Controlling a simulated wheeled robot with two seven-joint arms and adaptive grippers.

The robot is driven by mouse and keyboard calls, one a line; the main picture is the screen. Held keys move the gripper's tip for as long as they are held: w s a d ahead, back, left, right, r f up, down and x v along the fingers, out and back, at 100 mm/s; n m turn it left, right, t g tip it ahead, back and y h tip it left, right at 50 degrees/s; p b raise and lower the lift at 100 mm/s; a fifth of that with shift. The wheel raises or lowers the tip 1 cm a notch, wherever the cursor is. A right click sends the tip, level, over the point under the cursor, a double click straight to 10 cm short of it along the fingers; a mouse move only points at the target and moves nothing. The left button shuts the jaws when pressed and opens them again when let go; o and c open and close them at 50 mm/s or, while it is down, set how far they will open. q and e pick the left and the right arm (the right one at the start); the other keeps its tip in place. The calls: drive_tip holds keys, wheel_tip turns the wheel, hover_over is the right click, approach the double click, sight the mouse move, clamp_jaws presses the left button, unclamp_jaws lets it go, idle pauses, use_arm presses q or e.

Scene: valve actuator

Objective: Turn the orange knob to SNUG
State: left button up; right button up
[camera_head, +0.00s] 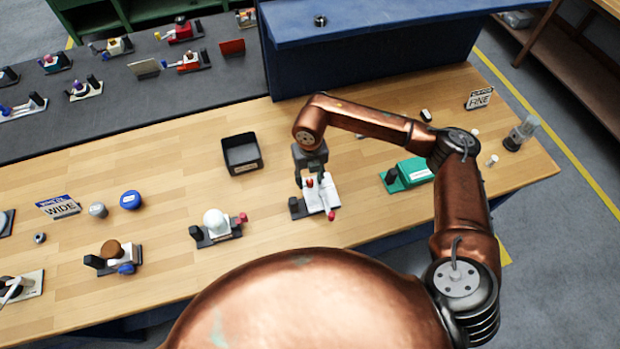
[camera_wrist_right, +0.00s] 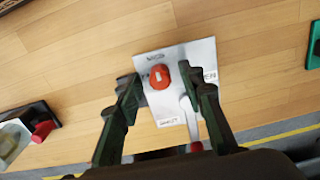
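The orange knob (camera_wrist_right: 160,76) stands on a white plate (camera_wrist_right: 174,57) in the right wrist view and has a pale mark on its top. The plate has small labels at its top, right and bottom edges, too blurred to read surely. In the head view the white plate (camera_head: 325,193) lies on the bench, with the knob partly hidden below my gripper. My right gripper (camera_wrist_right: 164,86) is open above the plate, one finger on either side of the knob with visible gaps. My left gripper is out of view.
A white lever (camera_wrist_right: 191,120) with a red tip (camera_head: 331,215) sits beside the knob. A fixture with a white dome (camera_head: 215,220) stands to the left, a green device (camera_head: 413,172) to the right, and an open black bin (camera_head: 242,168) behind. Bare wood lies between them.

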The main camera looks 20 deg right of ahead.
sight(310, 181)
drive_tip(key=shift+r, duration=0.15)
wheel_tip(310, 181, up, 12)
idle(0.5)
drive_tip(key=shift+f, duration=0.2)
